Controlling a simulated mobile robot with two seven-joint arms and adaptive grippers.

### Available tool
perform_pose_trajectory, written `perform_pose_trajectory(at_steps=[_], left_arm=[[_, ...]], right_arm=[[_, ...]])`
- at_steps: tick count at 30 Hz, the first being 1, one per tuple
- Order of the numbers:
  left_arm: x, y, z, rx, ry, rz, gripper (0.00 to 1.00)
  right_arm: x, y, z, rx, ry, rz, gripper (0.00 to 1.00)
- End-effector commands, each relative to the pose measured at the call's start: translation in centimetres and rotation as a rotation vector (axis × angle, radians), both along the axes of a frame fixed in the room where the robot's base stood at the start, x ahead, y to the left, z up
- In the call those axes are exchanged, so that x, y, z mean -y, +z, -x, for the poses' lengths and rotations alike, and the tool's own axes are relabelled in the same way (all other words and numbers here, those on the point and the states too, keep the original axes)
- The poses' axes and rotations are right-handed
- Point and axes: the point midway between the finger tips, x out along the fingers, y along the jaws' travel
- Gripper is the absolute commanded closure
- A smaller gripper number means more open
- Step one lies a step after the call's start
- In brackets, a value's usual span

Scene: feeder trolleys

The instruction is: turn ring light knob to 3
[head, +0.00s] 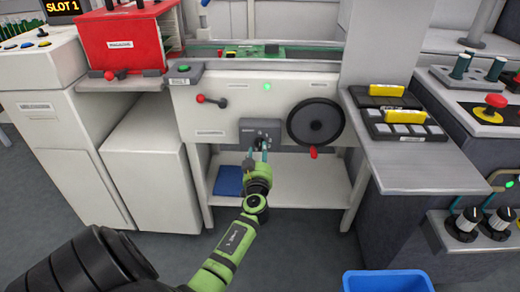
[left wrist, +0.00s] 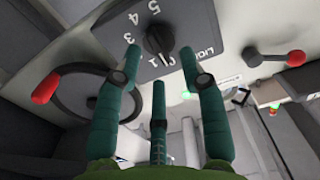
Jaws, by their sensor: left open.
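The ring light knob (left wrist: 158,40) is dark and round on a dark grey plate (left wrist: 215,22), with light numerals and a partly hidden "LIGHT" label. The 4 and 5 read clearly; a finger partly covers the lower numerals. A pale mark shows on the knob near its upper edge; I cannot tell the exact setting. In the head view the plate (head: 246,134) is on the white trolley's front. My left gripper (head: 258,152) is open just in front of it. In the left wrist view its fingertips (left wrist: 160,52) are spread on either side of the knob; contact is unclear. My right gripper is out of view.
A black handwheel (head: 315,122) with a red handle is right of the plate. A red-knobbed lever (head: 212,100) is to its left. A shelf (head: 285,187) with a blue item (head: 229,181) lies below. A blue bin (head: 388,281) stands on the floor.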

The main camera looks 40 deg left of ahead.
Motion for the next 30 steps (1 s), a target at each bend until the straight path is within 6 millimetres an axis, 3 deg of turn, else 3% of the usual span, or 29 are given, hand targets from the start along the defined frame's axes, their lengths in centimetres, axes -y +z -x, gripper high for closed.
perform_pose_trajectory(at_steps=[6,16,17,19,20,30], left_arm=[[-1.6,0.0,-1.9,-0.001,-0.001,-0.001,0.59],[-1.8,-0.1,-2.2,-0.002,-0.002,0.001,0.59],[-1.8,-0.1,-2.2,-0.002,-0.002,0.001,0.67],[-1.8,-0.1,-2.2,-0.002,-0.002,0.001,0.95],[-1.8,-0.1,-2.2,-0.002,-0.002,0.001,1.0],[-1.8,-0.2,-2.2,-0.009,-0.002,-0.008,1.0]], right_arm=[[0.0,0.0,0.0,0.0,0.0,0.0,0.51],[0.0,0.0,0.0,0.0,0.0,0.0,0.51],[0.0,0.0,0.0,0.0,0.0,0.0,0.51],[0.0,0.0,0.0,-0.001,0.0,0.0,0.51],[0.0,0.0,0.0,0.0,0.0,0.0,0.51],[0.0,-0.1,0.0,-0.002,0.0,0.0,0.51]])
